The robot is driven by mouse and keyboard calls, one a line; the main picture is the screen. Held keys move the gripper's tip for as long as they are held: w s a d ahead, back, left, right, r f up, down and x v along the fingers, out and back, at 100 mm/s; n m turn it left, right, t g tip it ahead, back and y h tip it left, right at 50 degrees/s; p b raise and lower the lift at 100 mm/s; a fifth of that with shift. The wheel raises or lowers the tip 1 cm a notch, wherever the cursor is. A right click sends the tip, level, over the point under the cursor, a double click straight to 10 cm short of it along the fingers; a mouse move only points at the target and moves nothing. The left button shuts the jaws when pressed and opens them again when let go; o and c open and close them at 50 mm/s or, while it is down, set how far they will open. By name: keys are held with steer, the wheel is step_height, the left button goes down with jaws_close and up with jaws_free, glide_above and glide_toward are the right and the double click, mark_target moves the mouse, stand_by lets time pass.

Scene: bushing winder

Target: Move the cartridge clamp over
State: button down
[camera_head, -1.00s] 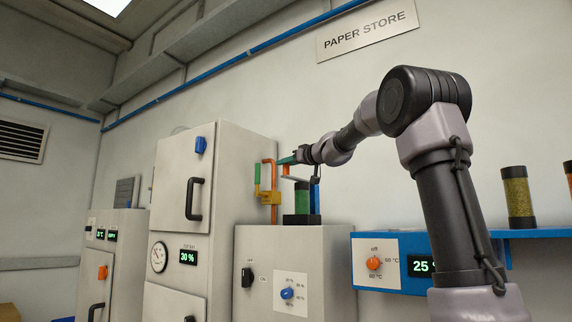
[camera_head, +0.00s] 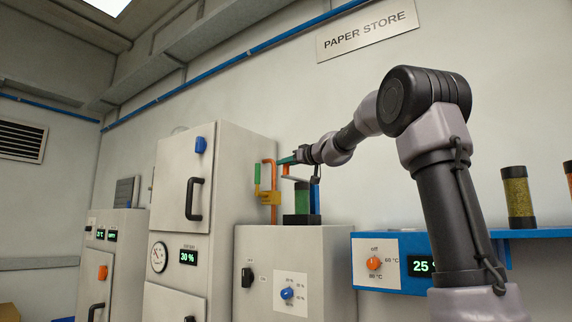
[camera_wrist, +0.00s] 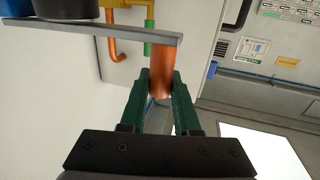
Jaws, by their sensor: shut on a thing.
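The cartridge clamp is a grey flat bar (camera_wrist: 110,31) with an orange, copper-coloured handle (camera_wrist: 165,48) at its end. In the head view the bar (camera_head: 302,179) lies level above a green cartridge (camera_head: 302,198), beside a blue post (camera_head: 317,196). The cartridge stands upright in a black base (camera_head: 301,219) on a grey cabinet. My gripper (camera_wrist: 160,84) has its dark green fingers on either side of the handle and is shut on it. In the head view my gripper (camera_head: 287,160) is small, and its grasp is hard to make out there.
A tall white cabinet (camera_head: 186,155) stands close left of the clamp. An orange pipe and green handle in a yellow bracket (camera_head: 268,197) stick out from its side. A blue shelf (camera_head: 530,234) with a dark-capped canister (camera_head: 518,197) is at the right.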

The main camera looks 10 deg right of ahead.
steer(key=shift+s+d, duration=0.1)
steer(key=shift+d, duration=0.1)
stand_by(0.3)
steer(key=shift+s+d+n+g+y, duration=0.3)
steer(key=shift+d+n+y, duration=0.1)
steer(key=shift+y, duration=0.2)
steer(key=s+d+n+g+y, duration=0.2)
steer(key=d+n+g+y, duration=0.1)
steer(key=d, duration=0.5)
steer(key=s+d+n+g+y, duration=0.3)
steer(key=d+n+g+y, duration=0.1)
steer(key=d, duration=0.4)
steer(key=shift+d+n+g+y, duration=0.3)
steer(key=shift+n+g, duration=0.2)
steer(key=shift+g, duration=0.8)
steer(key=shift+r, duration=0.1)
steer(key=c, duration=0.6)
jaws_free()
steer(key=shift+w+a, duration=0.15)
steer(key=shift+c, duration=0.2)
